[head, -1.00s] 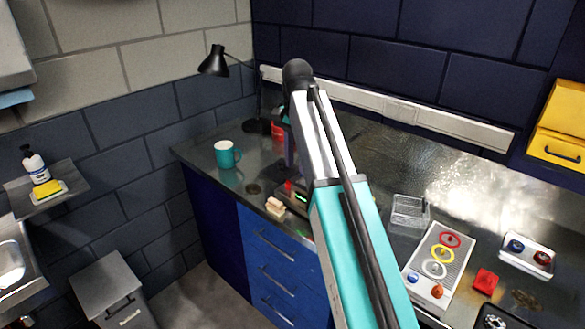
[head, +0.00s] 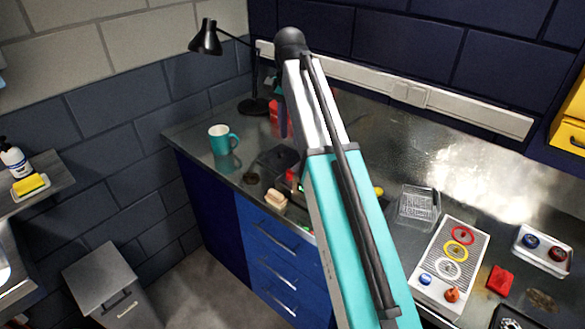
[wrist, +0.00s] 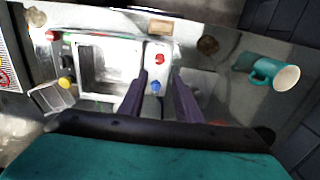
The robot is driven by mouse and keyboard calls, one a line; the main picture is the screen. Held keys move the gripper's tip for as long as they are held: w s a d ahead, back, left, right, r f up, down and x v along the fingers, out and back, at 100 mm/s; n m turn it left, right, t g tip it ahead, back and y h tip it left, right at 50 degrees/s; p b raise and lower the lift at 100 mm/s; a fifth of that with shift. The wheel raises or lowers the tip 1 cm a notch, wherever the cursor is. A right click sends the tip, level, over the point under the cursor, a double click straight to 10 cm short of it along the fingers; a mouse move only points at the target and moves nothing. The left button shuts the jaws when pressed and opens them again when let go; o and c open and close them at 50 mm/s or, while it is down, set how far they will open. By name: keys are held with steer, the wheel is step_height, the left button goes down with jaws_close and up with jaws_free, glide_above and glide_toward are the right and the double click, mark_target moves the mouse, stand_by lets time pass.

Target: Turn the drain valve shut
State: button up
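In the wrist view a pale metal unit with a square basin (wrist: 108,62) lies on the bench. Its right-hand panel carries a red knob (wrist: 160,58) and a blue knob (wrist: 155,86). I cannot tell for certain which fitting is the drain valve, or how far it is turned. My gripper (wrist: 158,78) is open, its two dark purple fingers apart and empty. The blue knob shows between the fingers; their height above it is unclear. In the head view my arm hides most of this unit.
A teal mug (head: 219,139) and a black lamp (head: 250,75) stand at the bench's left end. A tan block (head: 276,198) lies near the front edge. A clear tray (head: 417,207), a ring panel (head: 447,268) and a red block (head: 500,280) are to the right.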

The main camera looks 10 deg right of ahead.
mark_target(291, 174)
steer(key=shift+f, duration=0.15)
steer(key=shift+f+p, duration=1.75)
steer(key=shift+f, duration=5)
